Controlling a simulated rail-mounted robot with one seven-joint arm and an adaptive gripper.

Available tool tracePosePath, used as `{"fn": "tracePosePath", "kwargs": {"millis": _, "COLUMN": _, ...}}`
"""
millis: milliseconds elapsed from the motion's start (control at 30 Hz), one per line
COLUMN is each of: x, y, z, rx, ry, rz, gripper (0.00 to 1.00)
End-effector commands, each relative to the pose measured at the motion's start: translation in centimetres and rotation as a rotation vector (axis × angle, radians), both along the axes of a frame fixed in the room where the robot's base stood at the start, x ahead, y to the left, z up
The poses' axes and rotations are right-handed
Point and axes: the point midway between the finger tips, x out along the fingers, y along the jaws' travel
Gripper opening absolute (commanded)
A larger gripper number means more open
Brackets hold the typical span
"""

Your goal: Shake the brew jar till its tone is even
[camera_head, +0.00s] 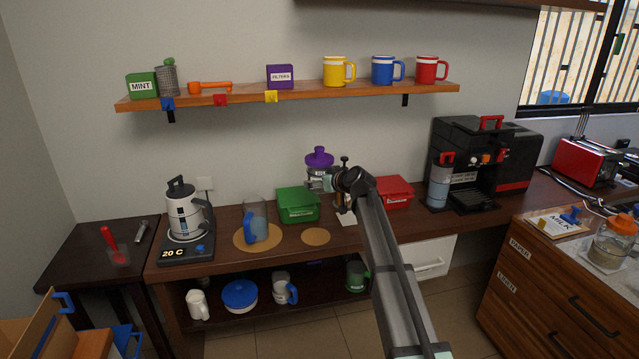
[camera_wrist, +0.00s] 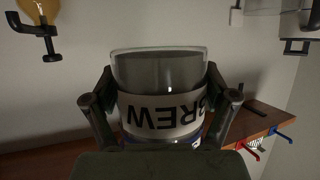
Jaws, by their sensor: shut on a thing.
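The brew jar (camera_head: 319,173) is held up in front of the wall above the counter. In the head view it looks upright, with its purple lid (camera_head: 319,157) on top. My gripper (camera_head: 328,183) is shut around the jar's side. In the wrist view my gripper (camera_wrist: 160,110) has a finger on each side of the jar (camera_wrist: 158,70), across its white band, whose BREW lettering appears upside down. The contents look grey through the glass. Whether their tone is even I cannot tell.
Below the jar are a green bin (camera_head: 297,205) and a red bin (camera_head: 394,191). A glass pitcher (camera_head: 256,220) and kettle (camera_head: 184,212) stand to the left, the coffee machine (camera_head: 485,160) to the right. The wall shelf (camera_head: 300,93) with mugs is above.

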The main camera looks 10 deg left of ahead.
Motion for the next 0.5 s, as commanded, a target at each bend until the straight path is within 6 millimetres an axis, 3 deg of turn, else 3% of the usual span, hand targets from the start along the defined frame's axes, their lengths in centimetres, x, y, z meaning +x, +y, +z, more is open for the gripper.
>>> {"fn": "tracePosePath", "kwargs": {"millis": 33, "x": 0.0, "y": 0.0, "z": 0.2, "rx": 0.002, "ry": -0.003, "rz": -0.001, "gripper": 0.45}}
{"fn": "tracePosePath", "kwargs": {"millis": 100, "x": 0.0, "y": 0.0, "z": 0.1, "rx": 0.002, "ry": -0.003, "rz": -0.001, "gripper": 0.22}}
{"fn": "tracePosePath", "kwargs": {"millis": 500, "x": 0.1, "y": 0.0, "z": 2.0, "rx": 0.001, "ry": -0.003, "rz": -0.001, "gripper": 0.22}}
